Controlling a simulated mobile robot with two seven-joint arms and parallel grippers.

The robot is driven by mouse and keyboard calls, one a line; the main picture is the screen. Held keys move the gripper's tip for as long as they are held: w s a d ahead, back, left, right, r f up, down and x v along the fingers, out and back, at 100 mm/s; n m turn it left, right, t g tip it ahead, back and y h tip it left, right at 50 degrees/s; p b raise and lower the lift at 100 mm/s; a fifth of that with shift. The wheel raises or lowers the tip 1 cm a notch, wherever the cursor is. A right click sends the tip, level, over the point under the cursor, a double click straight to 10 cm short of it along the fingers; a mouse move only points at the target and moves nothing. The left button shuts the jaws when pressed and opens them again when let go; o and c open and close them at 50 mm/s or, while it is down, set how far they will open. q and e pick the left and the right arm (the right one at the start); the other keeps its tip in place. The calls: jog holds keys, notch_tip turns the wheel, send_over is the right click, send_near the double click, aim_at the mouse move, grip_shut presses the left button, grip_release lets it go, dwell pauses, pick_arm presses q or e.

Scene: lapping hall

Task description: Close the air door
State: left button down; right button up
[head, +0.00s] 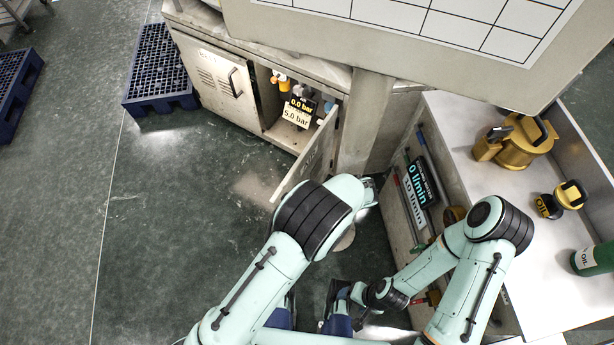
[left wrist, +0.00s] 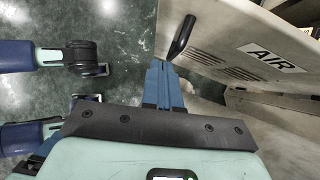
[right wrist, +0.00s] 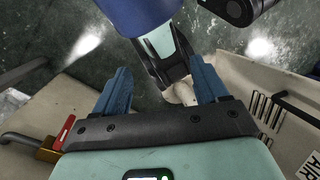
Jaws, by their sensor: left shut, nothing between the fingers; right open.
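The air door (head: 304,168) stands open, swung out from the cabinet's right side and seen nearly edge-on in the head view. In the left wrist view the door (left wrist: 225,62) shows vent slots, an AIR label and a dark handle (left wrist: 182,36). My left gripper (left wrist: 159,66) is shut and empty; in that view its fingertips appear just below the handle, and I cannot tell whether they touch the door. In the head view my left arm hides it. My right gripper (right wrist: 160,66) is open and empty, with the door (right wrist: 262,82) at the right of its view.
A closed cabinet door (head: 213,78) is left of the opening. Inside are signs reading 0.0 bar (head: 302,104) and 5.0 bar (head: 296,117). A post (head: 367,120) and a bench (head: 520,210) with yellow cans stand right. A blue pallet (head: 158,70) is left; the floor before the cabinet is clear.

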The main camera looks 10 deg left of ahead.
pick_arm(q)
jog(key=w+d+r+m+t+y+b, duration=0.1)
jog(key=w+d+r+m+t+y, duration=0.2)
jog(key=d+r, duration=0.35)
jog(key=h+b, duration=0.1)
jog(key=b, duration=0.1)
send_near(291, 178)
jog(key=shift+n, duration=0.3)
jog(key=shift+x, duration=3.1)
pick_arm(e)
jog(key=shift+t, duration=0.5)
jog(key=shift+w+d+f, duration=0.25)
jog(key=shift+w+f, duration=0.3)
jog(key=shift+f, duration=0.1)
jog(key=shift+w+d+f, duration=0.25)
jog(key=shift+w+f, duration=0.35)
jog(key=shift+f, duration=0.05)
jog(key=shift+w+d+f, duration=0.25)
jog(key=shift+w+f, duration=0.3)
jog(key=shift+f, duration=0.1)
pick_arm(q)
jog(key=shift+f, duration=0.15)
pick_arm(e)
jog(key=shift+s, duration=0.1)
